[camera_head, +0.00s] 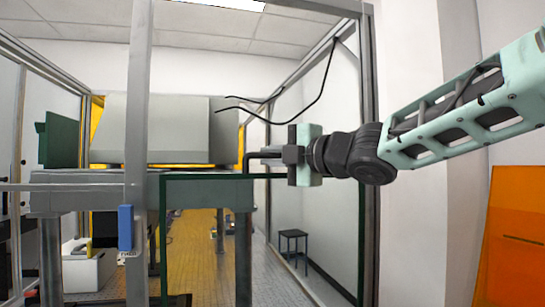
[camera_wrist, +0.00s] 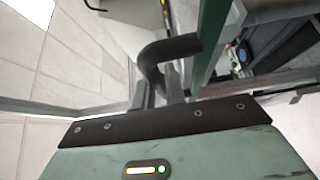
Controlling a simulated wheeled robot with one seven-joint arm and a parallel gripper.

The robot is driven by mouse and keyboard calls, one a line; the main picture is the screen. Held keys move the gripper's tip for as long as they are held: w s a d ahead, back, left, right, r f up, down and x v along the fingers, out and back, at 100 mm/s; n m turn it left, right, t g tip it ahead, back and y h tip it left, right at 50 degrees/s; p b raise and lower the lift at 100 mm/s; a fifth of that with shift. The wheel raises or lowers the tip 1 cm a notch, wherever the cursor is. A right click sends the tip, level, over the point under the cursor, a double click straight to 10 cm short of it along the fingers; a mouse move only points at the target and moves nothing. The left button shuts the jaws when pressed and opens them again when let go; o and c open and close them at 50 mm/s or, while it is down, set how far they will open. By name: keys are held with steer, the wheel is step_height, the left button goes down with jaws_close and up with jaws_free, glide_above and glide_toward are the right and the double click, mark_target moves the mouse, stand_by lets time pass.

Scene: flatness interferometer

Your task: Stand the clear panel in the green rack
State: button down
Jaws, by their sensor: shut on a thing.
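The clear panel (camera_head: 205,177) has thin dark green edges and hangs upright in front of the grey bench; its lower part runs out of the head view. A black bent handle (camera_head: 247,164) rises from its top edge. My gripper (camera_head: 268,156) is shut on this handle. In the wrist view, the fingers (camera_wrist: 173,83) of my gripper close around the curved black handle (camera_wrist: 170,48), beside a green edge of the panel (camera_wrist: 211,38). A dark green upright piece (camera_head: 61,142) stands at the left on the bench; I cannot tell whether it is the green rack.
A grey bench (camera_head: 95,190) bears a large pale grey housing (camera_head: 155,130). Grey frame posts (camera_head: 137,100) stand around it, one with a blue block (camera_head: 126,228). An orange panel (camera_head: 513,240) leans at the right. A small dark stool (camera_head: 293,235) shows through the clear panel.

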steer(key=shift+f, duration=0.2)
steer(key=c, duration=1.4)
jaws_free()
steer(key=shift+o, duration=0.2)
steer(key=shift+f, duration=0.2)
steer(key=b+v, duration=0.3)
steer(key=v, duration=1.4)
steer(key=shift+s, duration=0.2)
steer(key=shift+d, duration=0.15)
